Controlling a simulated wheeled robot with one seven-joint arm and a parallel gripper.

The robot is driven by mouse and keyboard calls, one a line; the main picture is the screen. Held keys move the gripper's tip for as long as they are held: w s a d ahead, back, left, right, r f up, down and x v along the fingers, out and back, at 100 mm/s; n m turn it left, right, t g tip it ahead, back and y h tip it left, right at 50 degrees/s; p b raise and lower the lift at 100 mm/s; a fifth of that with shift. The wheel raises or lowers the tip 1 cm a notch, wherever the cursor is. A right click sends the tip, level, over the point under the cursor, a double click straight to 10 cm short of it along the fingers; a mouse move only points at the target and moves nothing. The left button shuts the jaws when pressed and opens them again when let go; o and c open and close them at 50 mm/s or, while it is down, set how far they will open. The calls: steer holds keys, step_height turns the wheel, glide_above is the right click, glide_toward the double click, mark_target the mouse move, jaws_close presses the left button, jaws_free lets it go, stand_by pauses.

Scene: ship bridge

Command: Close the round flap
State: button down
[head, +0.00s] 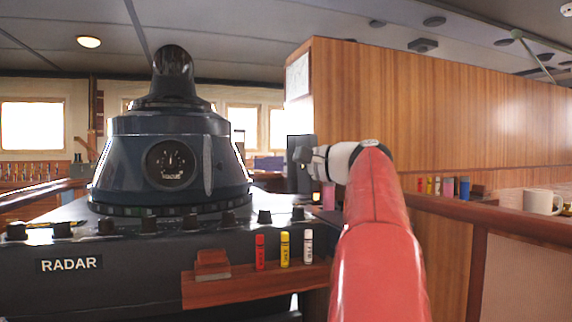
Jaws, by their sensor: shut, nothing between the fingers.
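The round flap (208,165) is a thin grey disc seen almost edge-on. It stands open at the right side of a round dial (171,163) with a dark face and a needle, set in the blue-grey radar housing (120,165). The dial face is uncovered. My gripper (302,154) is dark grey, small in view and shut, with nothing held. It is to the right of the flap, at about the same height in the picture and apart from it. My red arm hides part of what lies behind it.
Several dark knobs (264,216) line the console edge below the housing. A wooden shelf (250,288) in front holds red, yellow and white tubes. A wooden partition (440,110) and a handrail (520,222) stand on the right, with a white mug (540,202).

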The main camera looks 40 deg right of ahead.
mark_target(212, 165)
steer(key=w+a, duration=0.2)
steer(key=a, duration=0.1)
steer(key=w+a, duration=0.1)
steer(key=shift+a+f, duration=0.15)
steer(key=shift+a, duration=0.25)
